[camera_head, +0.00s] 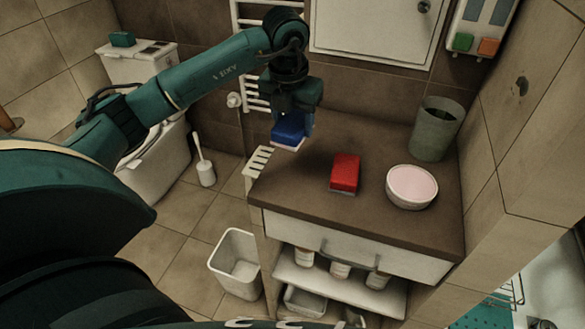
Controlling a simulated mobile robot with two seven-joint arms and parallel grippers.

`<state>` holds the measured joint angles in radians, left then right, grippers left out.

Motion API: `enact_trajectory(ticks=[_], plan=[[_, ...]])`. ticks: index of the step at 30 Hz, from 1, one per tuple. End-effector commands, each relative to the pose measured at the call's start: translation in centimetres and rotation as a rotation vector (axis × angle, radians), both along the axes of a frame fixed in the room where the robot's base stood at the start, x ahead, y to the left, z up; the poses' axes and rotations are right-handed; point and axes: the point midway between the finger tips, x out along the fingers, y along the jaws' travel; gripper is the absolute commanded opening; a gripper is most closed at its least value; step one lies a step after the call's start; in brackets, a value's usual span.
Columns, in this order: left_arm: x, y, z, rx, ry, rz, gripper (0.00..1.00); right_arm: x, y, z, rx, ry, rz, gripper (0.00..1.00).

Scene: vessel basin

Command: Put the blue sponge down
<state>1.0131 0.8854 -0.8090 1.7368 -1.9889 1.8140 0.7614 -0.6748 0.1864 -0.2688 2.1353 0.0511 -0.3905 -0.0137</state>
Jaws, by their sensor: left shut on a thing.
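The blue sponge (288,131) has a pale underside and is held above the back left part of the brown counter (310,196), near its left edge. My left gripper (290,115) points down and is shut on the blue sponge. Whether the sponge touches the counter or the slatted rack beside it is hard to tell; it looks a little above. My right gripper is not in view.
A red sponge (345,173) lies mid-counter, with a pale round bowl (411,187) to its right and a grey-green bin (436,129) behind. A white waste bin (235,263) stands on the floor.

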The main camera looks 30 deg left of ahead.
Motion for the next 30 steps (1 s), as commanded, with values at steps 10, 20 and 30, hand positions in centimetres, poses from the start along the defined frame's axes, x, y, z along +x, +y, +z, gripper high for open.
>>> enact_trajectory(ticks=[10,20,30], plan=[[0.0,0.2,-0.3,-0.005,0.002,0.015,0.34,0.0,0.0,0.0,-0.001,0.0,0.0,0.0],[0.0,0.1,-4.8,-0.004,0.002,0.013,0.34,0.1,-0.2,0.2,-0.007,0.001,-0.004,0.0],[0.0,0.1,-9.3,-0.004,0.001,0.012,0.34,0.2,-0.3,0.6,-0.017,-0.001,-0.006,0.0]])
